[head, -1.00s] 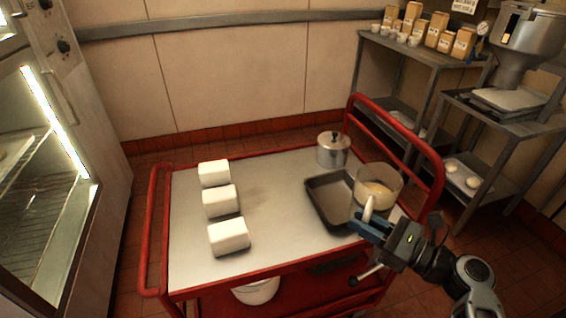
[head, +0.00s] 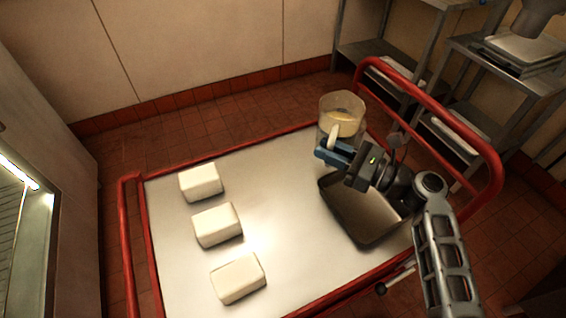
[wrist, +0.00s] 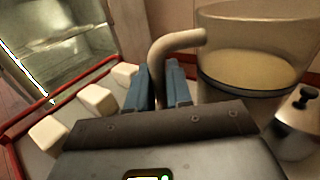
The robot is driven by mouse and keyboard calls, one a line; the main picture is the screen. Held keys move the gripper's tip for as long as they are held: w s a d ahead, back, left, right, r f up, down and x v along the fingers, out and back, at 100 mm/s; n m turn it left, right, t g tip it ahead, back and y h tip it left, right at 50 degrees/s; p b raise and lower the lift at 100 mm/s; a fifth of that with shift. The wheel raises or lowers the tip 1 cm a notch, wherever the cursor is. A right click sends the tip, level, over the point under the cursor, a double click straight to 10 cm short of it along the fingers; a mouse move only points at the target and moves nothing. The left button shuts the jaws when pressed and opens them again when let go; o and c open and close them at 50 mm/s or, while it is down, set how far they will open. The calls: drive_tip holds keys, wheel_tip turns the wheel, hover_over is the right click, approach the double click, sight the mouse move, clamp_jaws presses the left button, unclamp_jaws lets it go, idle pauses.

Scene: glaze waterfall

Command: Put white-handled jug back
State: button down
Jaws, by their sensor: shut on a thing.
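The jug (head: 342,112) is a clear wide vessel with pale cream contents and a white handle (head: 333,136). My gripper (head: 334,150) is shut on that handle, blue fingers on either side of it. The jug looks upright and raised above the cart's back edge, beyond the dark tray. In the wrist view the handle (wrist: 172,48) passes between the fingers (wrist: 163,85), and the jug (wrist: 250,70) fills the upper right. The jug's far side and base are partly hidden in the head view.
A red-railed cart (head: 190,270) holds several white blocks (head: 217,224) on its left and a dark tray (head: 365,232) on its right. The cart's middle is clear. Metal shelves (head: 400,55) stand behind right.

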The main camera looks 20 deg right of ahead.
drive_tip(key=shift+w+a+f+b, duration=0.1)
drive_tip(key=shift+w+a+f, duration=0.9)
drive_tip(key=shift+a+f, duration=0.6)
drive_tip(key=shift+w+a+f+b, duration=0.15)
drive_tip(key=shift+w+a+f, duration=1.05)
drive_tip(key=shift+f, duration=0.6)
drive_tip(key=shift+w+a+f+b, duration=0.1)
drive_tip(key=shift+w+a+f, duration=0.75)
drive_tip(key=shift+a+f, duration=0.8)
drive_tip(key=shift+f, duration=0.1)
drive_tip(key=c, duration=1.5)
unclamp_jaws()
drive_tip(key=shift+f, duration=0.2)
drive_tip(key=o, duration=0.5)
drive_tip(key=shift+c, duration=0.2)
drive_tip(key=shift+r, duration=0.1)
drive_tip(key=shift+r, duration=0.15)
drive_tip(key=v, duration=1.2)
drive_tip(key=shift+b, duration=0.4)
